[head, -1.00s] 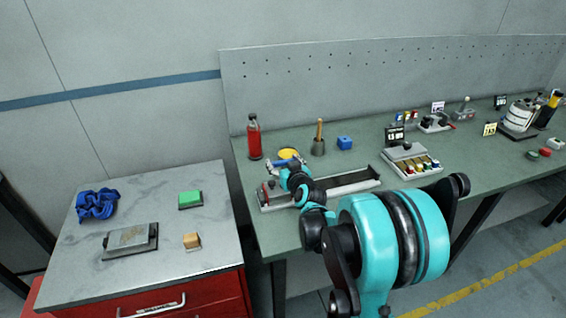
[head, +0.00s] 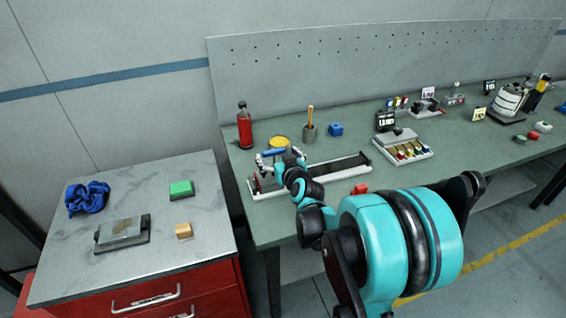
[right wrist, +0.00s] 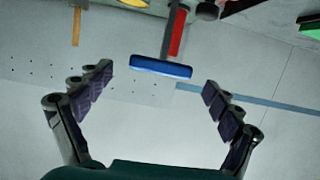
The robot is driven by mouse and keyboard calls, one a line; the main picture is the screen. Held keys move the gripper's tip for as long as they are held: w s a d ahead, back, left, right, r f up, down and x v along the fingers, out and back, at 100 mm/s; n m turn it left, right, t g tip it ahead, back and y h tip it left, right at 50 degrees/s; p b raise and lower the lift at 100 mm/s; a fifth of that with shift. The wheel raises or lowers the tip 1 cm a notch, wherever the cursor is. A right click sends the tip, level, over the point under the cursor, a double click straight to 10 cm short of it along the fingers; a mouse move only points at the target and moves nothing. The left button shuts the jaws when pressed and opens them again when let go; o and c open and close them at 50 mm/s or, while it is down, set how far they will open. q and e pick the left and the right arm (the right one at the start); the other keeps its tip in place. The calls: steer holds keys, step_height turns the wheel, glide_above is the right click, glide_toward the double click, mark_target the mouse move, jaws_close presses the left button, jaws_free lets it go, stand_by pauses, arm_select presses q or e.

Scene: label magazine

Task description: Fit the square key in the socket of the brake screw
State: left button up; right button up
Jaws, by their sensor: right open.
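A T-shaped key with a blue crossbar handle (head: 273,152) and a thin grey shaft stands at the left end of the long grey magazine (head: 335,172). In the right wrist view the blue handle (right wrist: 160,66) lies between and a little beyond my open fingers, not visibly touched. My right gripper (head: 278,158) is open above the magazine's left end; it also shows in the right wrist view (right wrist: 158,82) with both fingers spread. The shaft's lower end, the brake screw and its socket cannot be made out. My left gripper is not in view.
A small red block (head: 360,189) lies in front. A label tray (head: 405,150) is to the right. A separate cabinet (head: 150,205) stands left.

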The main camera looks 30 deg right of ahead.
steer(key=v, duration=0.8)
steer(key=shift+s, duration=0.35)
steer(key=shift+a+r, duration=0.1)
steer(key=s+a+f+n+g+y, duration=0.1)
steer(key=s+a+y, duration=0.1)
steer(key=a, duration=0.6)
steer(key=s+a+f+g, duration=0.3)
steer(key=s+a, duration=0.2)
steer(key=s, duration=0.2)
steer(key=s+a+f+n+g+y, duration=0.1)
steer(key=s+a+f+g, duration=0.2)
steer(key=s+a, duration=0.2)
steer(key=s, duration=0.3)
steer(key=shift+s+a+n, duration=0.15)
steer(key=shift+a+n, duration=0.15)
steer(key=shift+a, duration=0.05)
